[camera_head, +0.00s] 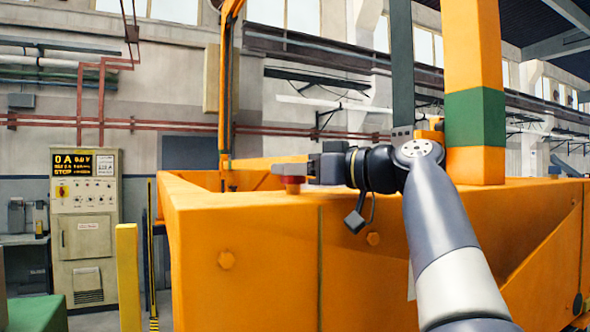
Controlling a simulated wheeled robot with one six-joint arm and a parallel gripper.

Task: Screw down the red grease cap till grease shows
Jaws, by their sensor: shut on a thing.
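The red grease cap (292,180) sits on the top edge of the large orange frame (245,225), with a small brownish-orange part showing just below it. My gripper (292,169) reaches in from the right, its dark fingers level and closed around the upper part of the cap. The fingers hide the top of the cap. I cannot make out any grease around it in this view.
An orange post with a green band (475,118) rises close to the right of my wrist. A control cabinet (88,225) with a lit display stands at the left. A yellow post (128,275) stands before the frame's left corner.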

